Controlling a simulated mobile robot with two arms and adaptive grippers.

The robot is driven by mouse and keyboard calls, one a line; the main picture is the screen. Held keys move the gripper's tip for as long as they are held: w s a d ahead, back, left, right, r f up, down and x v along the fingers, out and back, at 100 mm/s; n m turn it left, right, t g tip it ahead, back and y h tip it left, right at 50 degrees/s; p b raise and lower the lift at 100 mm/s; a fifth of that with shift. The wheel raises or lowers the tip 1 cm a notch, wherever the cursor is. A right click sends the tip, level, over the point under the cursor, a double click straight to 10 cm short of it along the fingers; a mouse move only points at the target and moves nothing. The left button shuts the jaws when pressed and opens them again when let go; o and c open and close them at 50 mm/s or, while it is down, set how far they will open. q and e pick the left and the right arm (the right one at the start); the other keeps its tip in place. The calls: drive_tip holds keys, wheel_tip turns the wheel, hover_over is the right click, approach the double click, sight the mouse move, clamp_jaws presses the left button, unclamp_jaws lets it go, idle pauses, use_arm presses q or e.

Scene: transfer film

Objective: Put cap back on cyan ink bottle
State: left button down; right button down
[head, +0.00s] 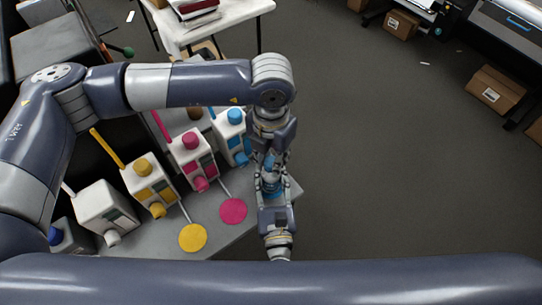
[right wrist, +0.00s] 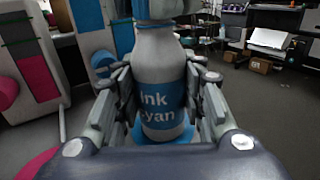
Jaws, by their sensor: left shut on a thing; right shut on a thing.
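The cyan ink bottle (right wrist: 160,85), white with a blue label, stands upright between the fingers of my right gripper (right wrist: 160,110), which is shut on it. In the head view, my right gripper (head: 272,188) comes from below around the bottle, which is mostly hidden there. My left gripper (head: 270,158) points down directly above the bottle and is shut on a small blue piece, apparently the cap (head: 269,161).
White ink tanks with cyan (head: 234,116), magenta (head: 189,138) and yellow (head: 145,163) caps stand in a row left of the grippers. Yellow (head: 193,238) and magenta (head: 233,211) discs lie on the grey surface (head: 160,243). Open floor lies to the right.

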use_arm(q)
drive_tip(key=m, duration=1.4)
drive_tip(key=c, duration=1.3)
unclamp_jaws()
wheel_tip(320, 180, up, 12)
